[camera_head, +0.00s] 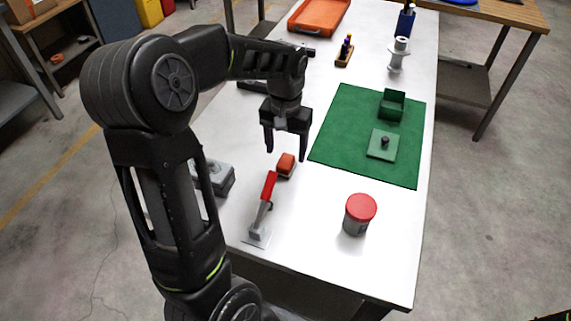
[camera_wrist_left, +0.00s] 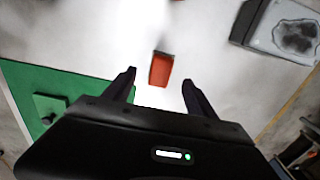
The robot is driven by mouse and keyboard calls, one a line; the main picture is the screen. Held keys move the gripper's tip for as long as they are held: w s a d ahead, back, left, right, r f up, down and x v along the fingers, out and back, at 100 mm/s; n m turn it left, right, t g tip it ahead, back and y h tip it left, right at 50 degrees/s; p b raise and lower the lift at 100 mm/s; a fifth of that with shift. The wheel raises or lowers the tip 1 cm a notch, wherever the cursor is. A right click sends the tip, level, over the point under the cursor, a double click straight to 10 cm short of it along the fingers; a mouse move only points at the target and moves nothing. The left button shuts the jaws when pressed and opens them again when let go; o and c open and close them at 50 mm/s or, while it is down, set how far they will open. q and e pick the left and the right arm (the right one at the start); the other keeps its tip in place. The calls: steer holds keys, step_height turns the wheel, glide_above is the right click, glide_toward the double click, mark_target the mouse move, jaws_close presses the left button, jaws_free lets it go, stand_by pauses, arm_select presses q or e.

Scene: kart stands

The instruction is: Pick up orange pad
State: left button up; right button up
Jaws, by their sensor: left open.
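The orange pad (camera_head: 286,164) is a small orange block with a dark edge. It lies on the white table (camera_head: 300,250), left of the green mat. In the left wrist view the orange pad (camera_wrist_left: 160,69) shows beyond the fingertips, roughly between them. My left gripper (camera_head: 287,150) is open and empty, pointing down above and just behind the pad. Its two dark fingers also show in the left wrist view (camera_wrist_left: 158,82), apart from the pad. My right gripper is not in view.
A red-lidded jar (camera_head: 359,214) is to the right. A grey box (camera_head: 216,178) lies left. The green mat (camera_head: 345,115) bears green pieces. An orange tray (camera_head: 319,14) is at the back.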

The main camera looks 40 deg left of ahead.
mark_target(286, 161)
arm_select(q)
step_height(286, 161, down, 5)
steer(key=shift+f+p, duration=0.1)
steer(key=shift+p, duration=0.35)
stand_by(0.3)
jaws_close()
stand_by(0.5)
step_height(286, 161, up, 10)
steer(key=shift+r+b, duration=0.1)
steer(key=shift+b, duration=0.35)
stand_by(0.6)
